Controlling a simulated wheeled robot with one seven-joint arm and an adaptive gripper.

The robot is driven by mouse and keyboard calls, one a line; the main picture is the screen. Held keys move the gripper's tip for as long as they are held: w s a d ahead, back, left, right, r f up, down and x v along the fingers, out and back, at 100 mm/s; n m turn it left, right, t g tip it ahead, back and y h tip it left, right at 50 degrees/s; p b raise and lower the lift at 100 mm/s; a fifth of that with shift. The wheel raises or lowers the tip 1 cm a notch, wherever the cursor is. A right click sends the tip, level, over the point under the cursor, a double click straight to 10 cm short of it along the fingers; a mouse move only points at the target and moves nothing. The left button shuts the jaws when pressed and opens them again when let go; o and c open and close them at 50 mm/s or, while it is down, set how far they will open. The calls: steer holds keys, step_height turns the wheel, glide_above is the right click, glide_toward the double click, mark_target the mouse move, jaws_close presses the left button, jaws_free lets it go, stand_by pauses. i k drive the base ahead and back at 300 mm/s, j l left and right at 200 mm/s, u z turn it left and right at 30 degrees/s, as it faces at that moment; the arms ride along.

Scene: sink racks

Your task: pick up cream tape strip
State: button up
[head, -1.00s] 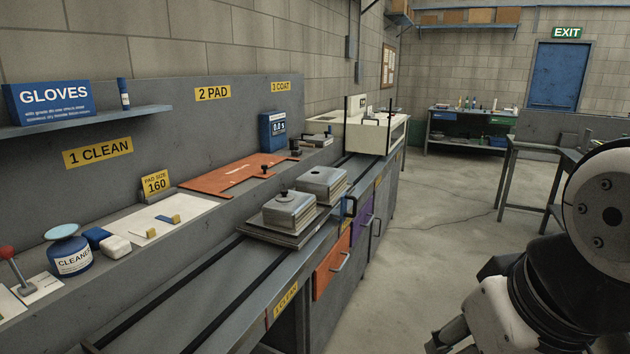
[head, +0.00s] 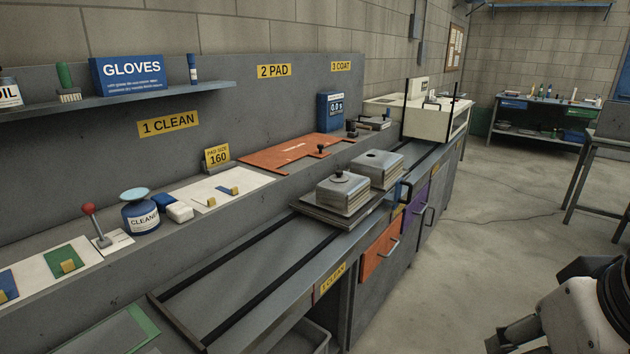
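I cannot clearly make out a cream tape strip. A white board (head: 185,194) on the bench ledge holds a small yellow tab (head: 212,202) and a blue piece with a yellow end (head: 228,190), too small to tell in detail. More yellow tabs lie on a green card (head: 56,261) and a blue card (head: 7,279) at the far left. Part of my arm shows at the lower right, over the floor and away from the bench. My gripper's fingers are not visible.
A blue cleaner jar (head: 141,216), a white block (head: 180,212) and a red-knobbed lever (head: 97,225) stand along the ledge. Metal blocks (head: 343,193) sit on a plate over the rails. An orange drawer front (head: 381,254) faces open floor (head: 470,260).

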mark_target(210, 203)
steer(key=i+u, duration=0.1)
steer(key=u, duration=0.25)
steer(key=i+u, duration=0.1)
steer(key=u, duration=0.25)
steer(key=i+l+u, duration=0.1)
steer(key=u, duration=0.25)
steer(key=i+l+u, duration=0.15)
steer(key=i+l, duration=0.25)
steer(key=i+l+u, duration=0.2)
steer(key=i+l, duration=0.15)
steer(key=i+l+u, duration=0.15)
steer(key=i+l, duration=0.15)
steer(key=l, duration=0.3)
